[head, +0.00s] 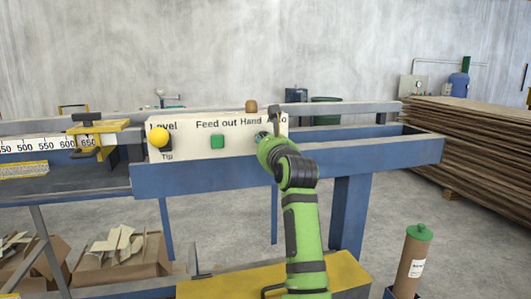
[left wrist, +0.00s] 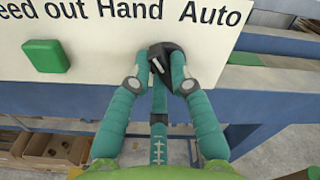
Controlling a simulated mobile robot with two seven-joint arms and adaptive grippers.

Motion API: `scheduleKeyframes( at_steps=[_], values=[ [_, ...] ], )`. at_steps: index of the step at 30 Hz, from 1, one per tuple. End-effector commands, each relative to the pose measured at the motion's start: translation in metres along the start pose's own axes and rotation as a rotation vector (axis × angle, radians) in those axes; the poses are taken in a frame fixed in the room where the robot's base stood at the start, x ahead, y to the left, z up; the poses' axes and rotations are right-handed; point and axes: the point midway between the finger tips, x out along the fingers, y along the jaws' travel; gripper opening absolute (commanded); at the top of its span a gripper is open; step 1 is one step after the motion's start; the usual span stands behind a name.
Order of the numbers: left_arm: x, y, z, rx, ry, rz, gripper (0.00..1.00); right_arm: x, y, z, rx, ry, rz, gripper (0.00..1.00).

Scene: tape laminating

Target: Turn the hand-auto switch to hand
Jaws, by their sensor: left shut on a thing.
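The hand-auto switch is a black knob (left wrist: 165,52) below the words Hand and Auto on the white panel (left wrist: 75,40), which is also in the head view (head: 183,147). A pale mark shows on the knob, but I cannot tell for sure which word it points to. My left gripper (left wrist: 164,72) is shut on the knob, one finger on each side. In the head view my left gripper (head: 262,138) is at the panel's right end and hides most of the knob and part of the lettering. My right gripper is not in view.
The blue machine beam (head: 390,155) runs below the panel. Boxes of scraps (head: 120,262) stand lower left; stacked boards (head: 470,150) stand at right.

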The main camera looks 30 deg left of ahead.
Motion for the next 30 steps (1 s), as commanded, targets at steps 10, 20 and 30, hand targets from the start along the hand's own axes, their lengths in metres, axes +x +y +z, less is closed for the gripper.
scheduleKeyframes(
  at_steps=[10, 20, 30],
  values=[
    [-0.0001, 0.0000, 0.0007, -0.077, -0.002, -0.001, 0.00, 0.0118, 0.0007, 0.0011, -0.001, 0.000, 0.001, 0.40],
    [-0.0002, -0.0004, 0.0015, -0.082, -0.003, -0.002, 0.00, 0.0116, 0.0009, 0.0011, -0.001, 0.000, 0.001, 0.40],
    [-0.0001, 0.0000, 0.0006, -0.080, -0.001, -0.001, 0.45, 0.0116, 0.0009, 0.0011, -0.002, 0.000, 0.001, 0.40]
  ],
)
